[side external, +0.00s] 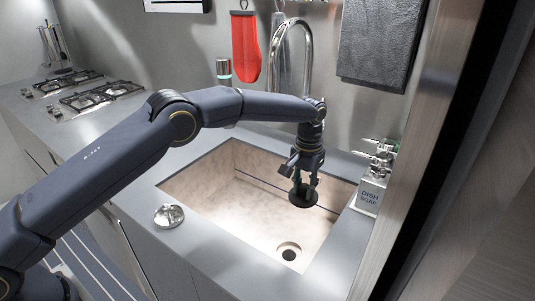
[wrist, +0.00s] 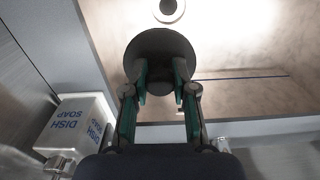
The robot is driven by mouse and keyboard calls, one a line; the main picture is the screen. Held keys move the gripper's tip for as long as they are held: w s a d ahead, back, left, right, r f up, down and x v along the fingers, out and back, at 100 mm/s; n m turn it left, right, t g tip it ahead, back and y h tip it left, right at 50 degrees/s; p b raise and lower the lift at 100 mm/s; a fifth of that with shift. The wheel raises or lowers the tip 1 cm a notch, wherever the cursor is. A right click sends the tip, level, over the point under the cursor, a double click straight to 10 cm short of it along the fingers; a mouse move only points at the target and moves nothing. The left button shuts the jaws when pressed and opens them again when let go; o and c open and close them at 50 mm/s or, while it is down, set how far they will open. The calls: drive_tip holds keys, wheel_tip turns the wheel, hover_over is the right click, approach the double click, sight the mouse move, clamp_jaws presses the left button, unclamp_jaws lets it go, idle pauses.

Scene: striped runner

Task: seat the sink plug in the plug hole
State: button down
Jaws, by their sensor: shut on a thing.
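The sink plug, a dark round disc (side external: 303,196), hangs from my gripper (side external: 305,178) above the sink basin. In the wrist view the plug (wrist: 160,45) shows as a dark disc beyond the fingertips of my gripper (wrist: 160,90), which are shut on its grip; the grip itself is mostly hidden. The plug hole, a metal ring with a dark centre (side external: 289,252), lies in the basin floor, nearer the front edge than the plug. In the wrist view the plug hole (wrist: 168,8) is at the top edge, beyond the plug and apart from it.
The sink basin (side external: 235,204) is pale, with walls around the plug. A dish soap box (side external: 368,196) stands on the counter to the right. The curved tap (side external: 308,60) rises behind my gripper. A shiny round metal item (side external: 169,215) sits on the front left counter.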

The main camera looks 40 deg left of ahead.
drive_tip(key=f, duration=0.7)
drive_tip(key=a+f, duration=0.1)
drive_tip(key=f, duration=0.6)
drive_tip(key=s+a+f, duration=0.1)
drive_tip(key=f, duration=0.5)
drive_tip(key=shift+a+f, duration=0.15)
drive_tip(key=shift+f, duration=2.45)
drive_tip(key=shift+f, duration=0.15)
drive_tip(key=c, duration=0.9)
unclamp_jaws()
drive_tip(key=shift+c, duration=0.2)
